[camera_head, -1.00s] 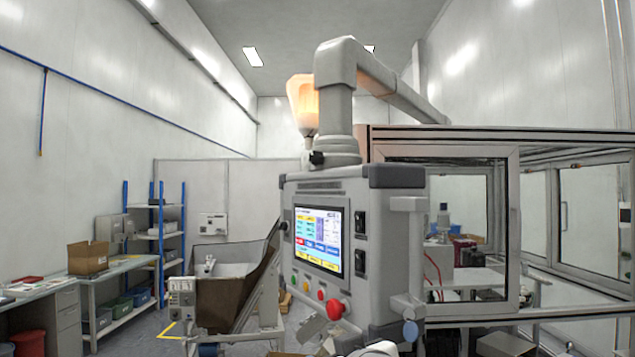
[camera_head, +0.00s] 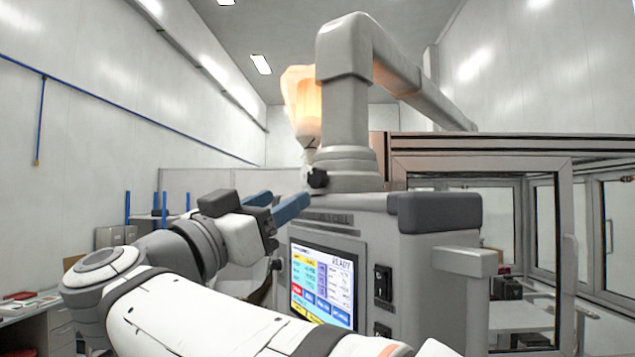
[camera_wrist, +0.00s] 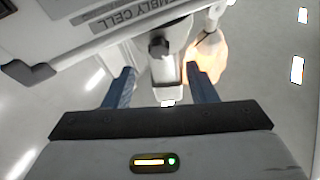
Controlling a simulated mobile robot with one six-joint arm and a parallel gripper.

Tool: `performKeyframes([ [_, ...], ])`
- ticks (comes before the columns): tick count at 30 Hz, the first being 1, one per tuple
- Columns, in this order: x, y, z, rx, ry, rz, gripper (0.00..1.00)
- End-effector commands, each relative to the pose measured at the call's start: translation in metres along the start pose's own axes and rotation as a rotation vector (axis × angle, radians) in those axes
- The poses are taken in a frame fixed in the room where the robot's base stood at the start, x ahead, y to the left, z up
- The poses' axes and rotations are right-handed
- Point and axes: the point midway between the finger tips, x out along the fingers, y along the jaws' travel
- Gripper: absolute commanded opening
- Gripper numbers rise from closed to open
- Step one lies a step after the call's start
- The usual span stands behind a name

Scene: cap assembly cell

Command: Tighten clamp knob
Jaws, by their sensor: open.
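The black clamp knob (camera_head: 317,178) sits on the left side of the grey collar at the foot of the pipe, above the control panel. In the wrist view the knob (camera_wrist: 158,47) is beyond my fingertips, roughly midway between them. My gripper (camera_head: 280,203) is open and empty, with its two blue fingers pointing at the knob from the lower left. The fingers look apart from the knob.
The control panel box (camera_head: 420,240) with its lit screen (camera_head: 322,283) stands just right of my gripper. A framed glass enclosure (camera_head: 480,168) is on the right. Open air lies left of the panel.

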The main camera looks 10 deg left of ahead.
Motion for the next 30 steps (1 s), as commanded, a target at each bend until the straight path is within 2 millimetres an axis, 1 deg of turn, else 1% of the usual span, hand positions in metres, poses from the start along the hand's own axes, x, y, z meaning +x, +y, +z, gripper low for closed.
performKeyframes([
  [6,0.037,0.001,-0.004,-0.002,0.002,0.004,0.52],
  [12,0.063,0.0,-0.003,-0.001,0.002,0.001,0.52],
  [16,0.07,0.0,-0.001,0.001,0.003,0.001,0.52],
  [24,0.071,0.0,-0.001,0.001,0.003,-0.002,0.52],
  [30,0.07,0.0,-0.001,0.002,0.003,-0.002,0.35],
])
